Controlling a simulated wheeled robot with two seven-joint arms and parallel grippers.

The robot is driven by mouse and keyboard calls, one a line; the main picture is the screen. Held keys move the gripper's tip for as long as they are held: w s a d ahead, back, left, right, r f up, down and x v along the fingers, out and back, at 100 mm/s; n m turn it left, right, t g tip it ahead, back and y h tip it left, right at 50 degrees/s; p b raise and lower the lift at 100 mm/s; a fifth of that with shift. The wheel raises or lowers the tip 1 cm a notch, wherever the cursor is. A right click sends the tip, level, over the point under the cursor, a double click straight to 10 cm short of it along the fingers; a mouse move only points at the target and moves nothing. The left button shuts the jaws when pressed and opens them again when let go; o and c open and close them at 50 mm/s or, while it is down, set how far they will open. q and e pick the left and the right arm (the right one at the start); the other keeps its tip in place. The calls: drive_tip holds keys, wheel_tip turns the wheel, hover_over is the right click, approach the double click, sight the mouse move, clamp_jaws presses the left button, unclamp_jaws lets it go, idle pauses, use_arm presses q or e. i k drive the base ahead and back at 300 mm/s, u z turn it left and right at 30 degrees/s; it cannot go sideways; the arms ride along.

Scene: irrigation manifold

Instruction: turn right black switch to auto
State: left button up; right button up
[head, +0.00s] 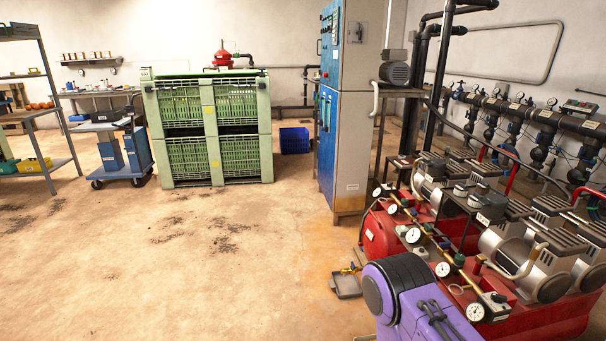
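A tall blue and grey control cabinet (347,130) stands in the middle of the head view, beyond the near floor. Its blue front is seen at a steep angle, with small controls and indicators on the upper door (331,45). They are too small to tell which is the right black switch or how it is set. Neither of my grippers shows in the head view.
Red compressor tanks (380,236) with gauges and motors fill the right, near the cabinet. A small tray (346,285) lies on the floor before them. A green crate stack (191,147) and a blue crate (294,140) stand left of the cabinet. The left-centre floor is open.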

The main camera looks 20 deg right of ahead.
sight(497, 298)
drive_tip(key=z, duration=0.9)
drive_tip(key=i, duration=1.7)
drive_tip(key=z, duration=1.25)
drive_tip(key=i, duration=0.2)
drive_tip(key=u, duration=0.05)
